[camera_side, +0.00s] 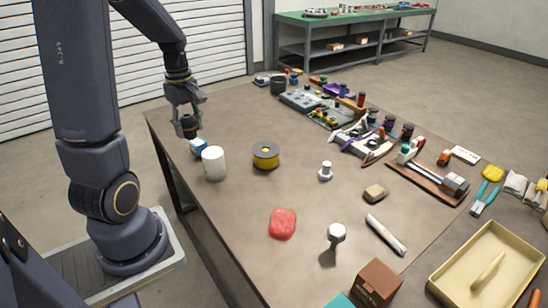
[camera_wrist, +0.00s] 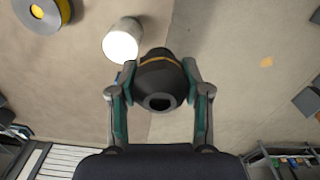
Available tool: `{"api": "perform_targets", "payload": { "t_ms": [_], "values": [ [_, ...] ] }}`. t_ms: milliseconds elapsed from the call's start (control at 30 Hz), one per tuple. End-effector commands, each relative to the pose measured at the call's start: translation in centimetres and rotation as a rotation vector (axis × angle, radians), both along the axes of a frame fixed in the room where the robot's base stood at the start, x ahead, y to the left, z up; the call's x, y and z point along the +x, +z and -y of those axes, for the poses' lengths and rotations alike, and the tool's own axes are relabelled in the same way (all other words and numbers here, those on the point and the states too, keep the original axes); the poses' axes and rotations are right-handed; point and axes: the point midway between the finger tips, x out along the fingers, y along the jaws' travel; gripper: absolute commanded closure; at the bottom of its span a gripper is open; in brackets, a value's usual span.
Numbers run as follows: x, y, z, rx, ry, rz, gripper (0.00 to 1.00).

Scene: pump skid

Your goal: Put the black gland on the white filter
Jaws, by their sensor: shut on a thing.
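My gripper (camera_side: 187,118) is shut on the black gland (camera_side: 189,127), holding it above the table's left edge. In the wrist view the gland (camera_wrist: 163,82) is a dark, tapered ring with a hole in its near face and a thin yellowish band, gripped between both fingers. The white filter (camera_side: 214,164) is an upright white cylinder near the table's left edge, a little nearer the side camera than the gland. It also shows in the wrist view (camera_wrist: 122,42), up and left of the gland. The gland and filter are apart.
A small blue-and-white block (camera_side: 198,146) stands just behind the filter. A yellow-and-black round part (camera_side: 266,156) is to its right. A red lump (camera_side: 283,223) and a white knobbed part (camera_side: 325,171) lie farther out. Bare tabletop surrounds much of the filter.

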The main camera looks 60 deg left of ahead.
Motion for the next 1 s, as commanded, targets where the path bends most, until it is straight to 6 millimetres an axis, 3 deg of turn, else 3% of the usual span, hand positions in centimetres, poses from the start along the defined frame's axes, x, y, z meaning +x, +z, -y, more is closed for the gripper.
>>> {"api": "perform_targets", "payload": {
  "t_ms": [133, 400, 633, 800, 1000],
  "values": [
    [3.4, -2.0, -2.5, -0.001, -0.002, -0.002, 0.88],
    [6.3, -6.5, -4.6, -0.001, -0.001, -0.001, 0.88],
    [7.2, -7.9, -5.3, 0.000, -0.003, 0.000, 0.88],
    [7.1, -10.4, -5.2, -0.001, -0.002, -0.001, 0.88],
    [7.1, -10.7, -5.2, 0.001, -0.003, 0.002, 0.88]
  ]
}}
